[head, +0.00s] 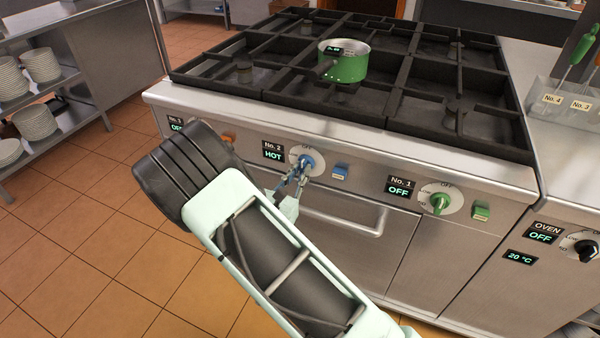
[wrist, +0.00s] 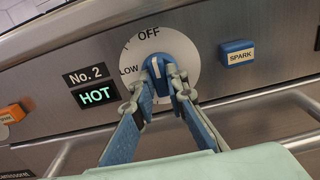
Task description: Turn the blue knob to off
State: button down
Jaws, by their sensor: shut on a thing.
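In the wrist view the blue knob (wrist: 160,68) sits on a round white dial (wrist: 188,50) with "OFF" at the top and "LOW" at the left. The white line on the knob points up, roughly toward "OFF". My gripper (head: 298,172) is shut on the knob, one finger on each side, as the wrist view also shows (wrist: 163,82). The fingers hide the lower part of the dial.
A blue spark button (wrist: 237,53) is right of the dial. A green knob (head: 440,203) under "No. 1" reads "OFF". An oven handle (head: 345,225) runs below the panel. A green pot (head: 345,66) stands on the grates above.

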dwell(0.3)
jog(key=c, duration=1.9)
grip_release()
jog(key=shift+c, duration=0.2)
jog(key=v, duration=1.2)
